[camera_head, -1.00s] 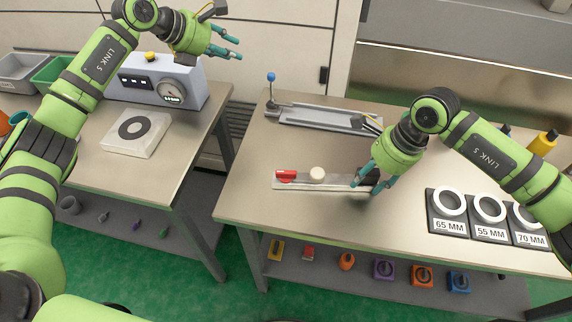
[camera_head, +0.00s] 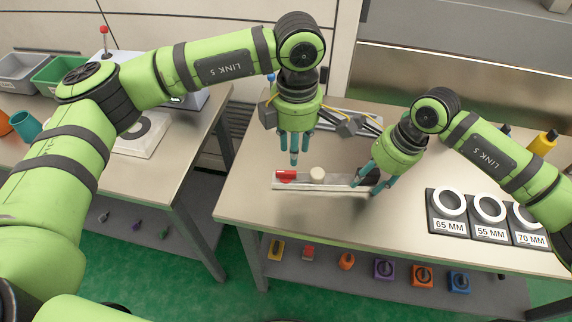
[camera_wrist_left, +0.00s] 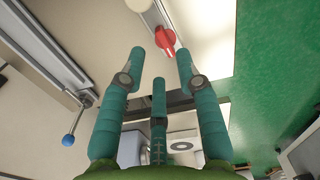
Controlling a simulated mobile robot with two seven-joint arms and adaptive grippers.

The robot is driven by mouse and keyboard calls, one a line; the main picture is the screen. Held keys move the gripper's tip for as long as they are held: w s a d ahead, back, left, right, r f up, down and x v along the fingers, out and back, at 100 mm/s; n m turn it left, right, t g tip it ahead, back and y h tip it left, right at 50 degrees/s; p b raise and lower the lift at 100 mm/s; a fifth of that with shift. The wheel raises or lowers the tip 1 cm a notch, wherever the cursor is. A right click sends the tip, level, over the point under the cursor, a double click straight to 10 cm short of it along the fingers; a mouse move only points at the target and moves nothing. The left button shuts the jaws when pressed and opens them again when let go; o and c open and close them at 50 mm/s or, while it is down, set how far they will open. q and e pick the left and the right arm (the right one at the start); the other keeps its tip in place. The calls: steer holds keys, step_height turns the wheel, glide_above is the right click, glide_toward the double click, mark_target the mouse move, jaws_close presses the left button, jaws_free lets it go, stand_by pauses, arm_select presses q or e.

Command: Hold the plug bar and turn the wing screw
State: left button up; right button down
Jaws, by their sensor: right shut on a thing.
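The plug bar (camera_head: 335,183) lies on the right table, a pale flat bar with a round cream plug (camera_head: 317,174) on top. The red wing screw (camera_head: 286,176) is at its left end. In the left wrist view the red wing screw (camera_wrist_left: 165,38) shows just beyond the fingertips. My left gripper (camera_head: 294,158) is open and empty, above and behind the bar near the wing screw, its fingers pointing down. My right gripper (camera_head: 368,186) is shut on the plug bar at its right end and hides part of that end.
Behind the bar a metal rail fixture (camera_head: 350,120) is partly hidden by my left gripper. Black ring holders marked 65 MM (camera_head: 447,216), 55 MM and 70 MM stand at the right. The left table holds a white plate (camera_head: 140,140). The table front is clear.

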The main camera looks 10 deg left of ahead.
mark_target(295, 173)
arm_select(q)
steer(key=shift+f, duration=3.85)
jaws_close()
steer(key=shift+d, duration=0.1)
steer(key=shift+s+m, duration=0.15)
steer(key=shift+m, duration=0.75)
